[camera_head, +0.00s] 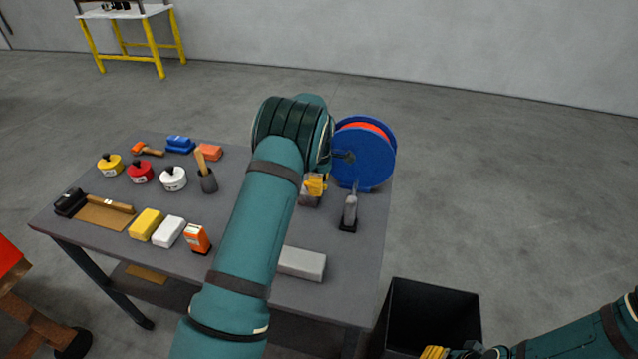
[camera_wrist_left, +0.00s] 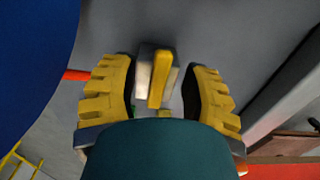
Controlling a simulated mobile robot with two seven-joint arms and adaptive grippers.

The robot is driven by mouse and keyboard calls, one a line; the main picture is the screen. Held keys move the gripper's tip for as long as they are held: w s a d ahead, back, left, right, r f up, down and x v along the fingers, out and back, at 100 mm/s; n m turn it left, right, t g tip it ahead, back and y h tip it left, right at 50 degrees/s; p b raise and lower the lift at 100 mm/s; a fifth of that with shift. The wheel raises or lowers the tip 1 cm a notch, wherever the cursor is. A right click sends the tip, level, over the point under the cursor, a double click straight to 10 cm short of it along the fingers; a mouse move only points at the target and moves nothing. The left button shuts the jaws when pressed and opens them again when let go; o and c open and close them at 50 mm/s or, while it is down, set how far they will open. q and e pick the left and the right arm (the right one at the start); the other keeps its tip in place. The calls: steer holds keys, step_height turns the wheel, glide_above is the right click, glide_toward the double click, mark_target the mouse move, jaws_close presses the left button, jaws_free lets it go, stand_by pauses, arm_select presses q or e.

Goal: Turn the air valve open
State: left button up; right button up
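In the left wrist view, the air valve shows as a pale metal body (camera_wrist_left: 145,75) with a yellow lever (camera_wrist_left: 158,80). It lies between the two yellow fingers of my left gripper (camera_wrist_left: 165,95). The fingers are spread, with a gap on each side of the valve. In the head view my left forearm and wrist hide most of this gripper. Yellow parts (camera_head: 316,184) show beside the wrist, above a grey block; I cannot tell finger from lever there. My right gripper (camera_head: 436,352) shows only partly at the bottom edge, its opening unclear.
A blue reel (camera_head: 362,160) with orange hose stands right of the valve. A grey nozzle tool (camera_head: 350,212) is near the table's right edge. A grey block (camera_head: 302,263) lies at the front. Tins, brushes and sponges fill the left side. A black bin (camera_head: 432,290) stands below right.

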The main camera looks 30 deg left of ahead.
arm_select(q)
step_height(320, 180, up, 12)
stand_by(0.6)
stand_by(0.5)
